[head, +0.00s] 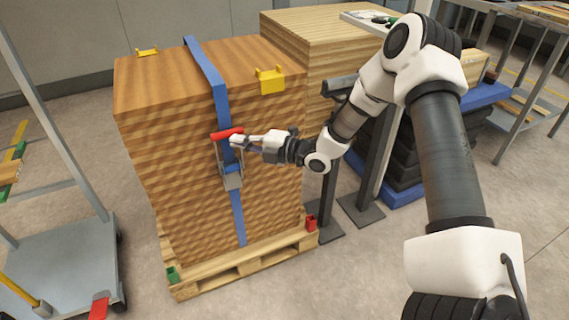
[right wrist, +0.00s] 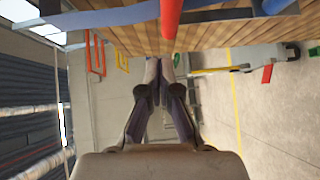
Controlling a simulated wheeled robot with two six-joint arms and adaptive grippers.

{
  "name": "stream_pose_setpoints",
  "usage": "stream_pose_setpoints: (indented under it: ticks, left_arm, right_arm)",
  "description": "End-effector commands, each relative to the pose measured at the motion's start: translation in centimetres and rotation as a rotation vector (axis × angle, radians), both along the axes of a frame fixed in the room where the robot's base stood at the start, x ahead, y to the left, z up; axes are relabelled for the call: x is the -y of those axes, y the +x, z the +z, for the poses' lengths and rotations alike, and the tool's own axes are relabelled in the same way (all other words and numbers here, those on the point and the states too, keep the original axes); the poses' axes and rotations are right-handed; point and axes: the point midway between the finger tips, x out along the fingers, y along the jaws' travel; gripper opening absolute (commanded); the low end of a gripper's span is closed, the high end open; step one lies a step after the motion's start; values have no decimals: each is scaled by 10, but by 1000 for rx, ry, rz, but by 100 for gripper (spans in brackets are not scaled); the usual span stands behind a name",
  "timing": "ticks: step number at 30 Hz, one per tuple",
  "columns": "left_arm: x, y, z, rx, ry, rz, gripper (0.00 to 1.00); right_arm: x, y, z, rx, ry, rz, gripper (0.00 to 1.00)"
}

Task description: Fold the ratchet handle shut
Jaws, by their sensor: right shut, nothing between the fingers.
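A blue strap (head: 205,70) runs over the top and down the front of a stack of wooden boards (head: 180,190). The metal ratchet (head: 231,178) sits on the strap at the front face. Its handle extends upward from the ratchet and ends in a red grip (head: 227,133). My right gripper (head: 236,142) is shut and empty, with its fingertips just below the red grip at its right end. I cannot tell whether they touch. In the right wrist view the shut fingertips (right wrist: 166,62) are close to the red grip (right wrist: 171,18). My left gripper is out of view.
The stack stands on a wooden pallet (head: 247,267). Yellow corner protectors (head: 270,79) sit on its top edges. A grey post stand (head: 376,150) and another board stack (head: 310,28) are at the right and behind. A grey cart (head: 60,255) is at the left.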

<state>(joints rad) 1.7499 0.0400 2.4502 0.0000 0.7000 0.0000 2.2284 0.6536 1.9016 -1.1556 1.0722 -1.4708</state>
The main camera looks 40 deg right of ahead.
Motion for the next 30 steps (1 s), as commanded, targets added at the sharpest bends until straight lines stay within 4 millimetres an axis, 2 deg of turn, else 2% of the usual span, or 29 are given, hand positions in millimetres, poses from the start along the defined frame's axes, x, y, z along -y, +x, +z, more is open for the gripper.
stream_pose_setpoints:
  ticks: [15,19,26,28,30]
  left_arm:
    - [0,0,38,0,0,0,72]
    - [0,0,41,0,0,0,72]
    - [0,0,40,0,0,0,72]
    - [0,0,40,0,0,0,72]
    - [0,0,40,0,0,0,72]
  right_arm:
    - [49,-76,16,-2,5,-2,0]
    - [52,-83,14,-2,1,0,0]
    - [53,-85,12,-4,-1,2,0]
    - [52,-87,4,-19,-3,3,0]
    - [42,-91,-13,-65,-33,35,0]
